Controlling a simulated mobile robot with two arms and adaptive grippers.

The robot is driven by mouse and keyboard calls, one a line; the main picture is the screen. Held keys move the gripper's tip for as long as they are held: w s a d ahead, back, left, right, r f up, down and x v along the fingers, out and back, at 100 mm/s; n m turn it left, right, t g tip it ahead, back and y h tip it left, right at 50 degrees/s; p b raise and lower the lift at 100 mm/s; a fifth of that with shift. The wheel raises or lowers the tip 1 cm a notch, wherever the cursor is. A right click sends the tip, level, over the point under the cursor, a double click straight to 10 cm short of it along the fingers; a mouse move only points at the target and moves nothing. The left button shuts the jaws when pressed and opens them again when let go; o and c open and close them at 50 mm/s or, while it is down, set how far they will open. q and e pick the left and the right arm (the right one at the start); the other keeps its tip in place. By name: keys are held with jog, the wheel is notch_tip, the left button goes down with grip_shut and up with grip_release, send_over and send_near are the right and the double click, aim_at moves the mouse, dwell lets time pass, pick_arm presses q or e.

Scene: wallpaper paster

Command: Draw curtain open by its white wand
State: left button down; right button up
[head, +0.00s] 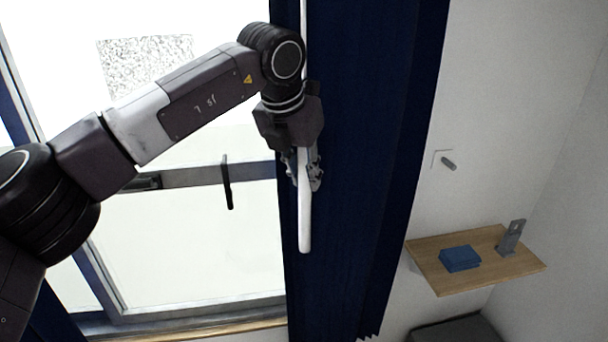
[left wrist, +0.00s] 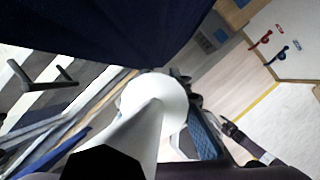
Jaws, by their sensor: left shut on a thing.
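The dark blue curtain (head: 362,150) hangs at the right side of the window, bunched in folds, and also shows at the top of the left wrist view (left wrist: 130,35). The white wand (head: 304,225) hangs upright in front of the curtain. My left gripper (head: 303,172) is shut on the wand, with the wand's thick lower end sticking out below the fingers. In the left wrist view the wand (left wrist: 150,110) runs close to the camera, toward its rounded end. My right gripper is not in view.
The bright window (head: 190,240) with a dark handle (head: 227,182) is left of the curtain. A wooden shelf (head: 440,282) on the right wall bears a blue box (head: 459,258) and a grey object (head: 511,237). A small peg (head: 448,163) juts from the wall above.

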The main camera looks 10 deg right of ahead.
pick_arm(q)
jog(key=shift+r, duration=0.15)
jog(key=c, duration=1.8)
grip_release()
jog(key=shift+a, duration=0.1)
jog(key=shift+o, duration=0.2)
jog(key=v, duration=1.2)
